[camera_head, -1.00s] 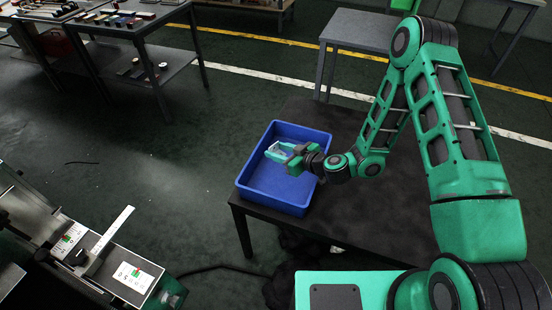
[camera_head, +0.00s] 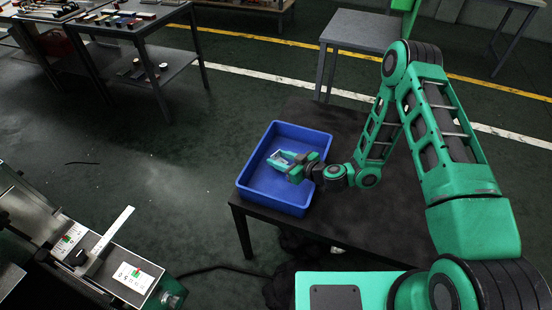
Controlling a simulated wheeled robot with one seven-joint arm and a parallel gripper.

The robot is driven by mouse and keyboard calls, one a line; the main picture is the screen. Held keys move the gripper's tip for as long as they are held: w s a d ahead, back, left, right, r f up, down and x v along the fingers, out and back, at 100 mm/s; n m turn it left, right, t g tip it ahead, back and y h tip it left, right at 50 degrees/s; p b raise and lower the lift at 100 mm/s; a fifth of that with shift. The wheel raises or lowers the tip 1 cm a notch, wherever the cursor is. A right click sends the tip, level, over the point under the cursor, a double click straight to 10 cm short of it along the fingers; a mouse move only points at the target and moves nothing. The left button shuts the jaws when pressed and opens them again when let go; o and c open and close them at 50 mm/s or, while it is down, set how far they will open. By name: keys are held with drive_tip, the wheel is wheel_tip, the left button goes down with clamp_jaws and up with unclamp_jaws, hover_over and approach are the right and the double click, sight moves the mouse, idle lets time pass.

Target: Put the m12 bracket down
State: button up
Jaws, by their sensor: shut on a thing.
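The m12 bracket (camera_head: 281,157) is a small pale metal piece at the tips of my gripper (camera_head: 284,160). My gripper is shut on it, over the inside of a blue bin (camera_head: 243,189). The bin sits on a dark table (camera_head: 352,212) and looks empty apart from the bracket and gripper. I cannot tell whether the bracket touches the bin floor. The fingers hide part of the bracket.
The dark table is bare to the right of the bin, under my arm. A machine (camera_head: 110,262) stands at the lower left. A grey table (camera_head: 355,28) is behind, and a workbench (camera_head: 135,25) with small parts is at the upper left.

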drive_tip(key=shift+f, duration=0.45)
drive_tip(key=o, duration=1.1)
drive_tip(key=shift+s, duration=0.1)
drive_tip(key=shift+d+f, duration=0.1)
drive_tip(key=shift+f, duration=0.05)
drive_tip(key=shift+s, duration=0.1)
drive_tip(key=shift+r, duration=0.2)
drive_tip(key=r+v, duration=0.1)
drive_tip(key=v, duration=1.1)
drive_tip(key=shift+w+r, duration=0.1)
drive_tip(key=shift+w, duration=0.1)
